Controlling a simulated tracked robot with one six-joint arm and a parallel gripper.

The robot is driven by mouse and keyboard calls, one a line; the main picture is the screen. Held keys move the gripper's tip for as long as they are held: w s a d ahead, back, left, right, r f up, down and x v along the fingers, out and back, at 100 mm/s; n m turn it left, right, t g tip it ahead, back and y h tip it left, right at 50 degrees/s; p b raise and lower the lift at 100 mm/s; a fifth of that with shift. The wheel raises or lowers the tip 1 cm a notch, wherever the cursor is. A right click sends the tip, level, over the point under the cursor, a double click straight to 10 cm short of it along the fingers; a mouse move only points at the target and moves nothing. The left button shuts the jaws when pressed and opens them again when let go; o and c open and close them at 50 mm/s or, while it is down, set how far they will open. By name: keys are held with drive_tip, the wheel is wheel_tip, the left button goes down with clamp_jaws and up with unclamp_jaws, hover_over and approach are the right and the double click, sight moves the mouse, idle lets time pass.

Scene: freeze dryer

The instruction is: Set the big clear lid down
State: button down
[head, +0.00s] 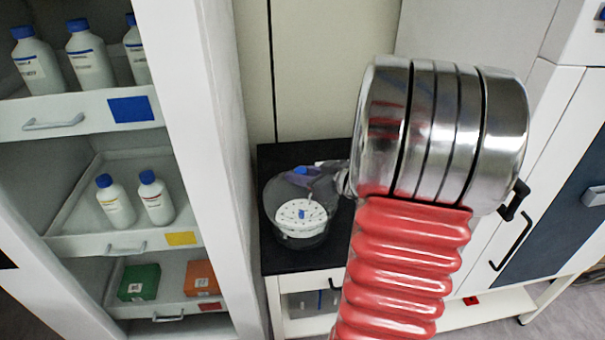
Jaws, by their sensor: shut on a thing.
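The big clear lid (277,191) is a see-through dome at the left of the black-topped bench (283,158). My arm's red ribbed link and steel joint hide much of the bench's right side. I cannot tell whether the lid's rim touches the vessel or is above it.
A white shelf unit (190,120) stands close on the left, with white bottles (90,58) with blue caps, and green (139,282) and orange (201,278) boxes below. A white cabinet with a dark blue panel (560,215) stands on the right. The bench's back strip is bare.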

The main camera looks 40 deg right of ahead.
drive_tip(key=shift+f, duration=0.5)
idle(0.3)
drive_tip(key=c, duration=1.4)
unclamp_jaws()
drive_tip(key=shift+c, duration=0.2)
drive_tip(key=shift+r, duration=0.55)
drive_tip(key=v, duration=1.2)
drive_tip(key=shift+w, duration=0.1)
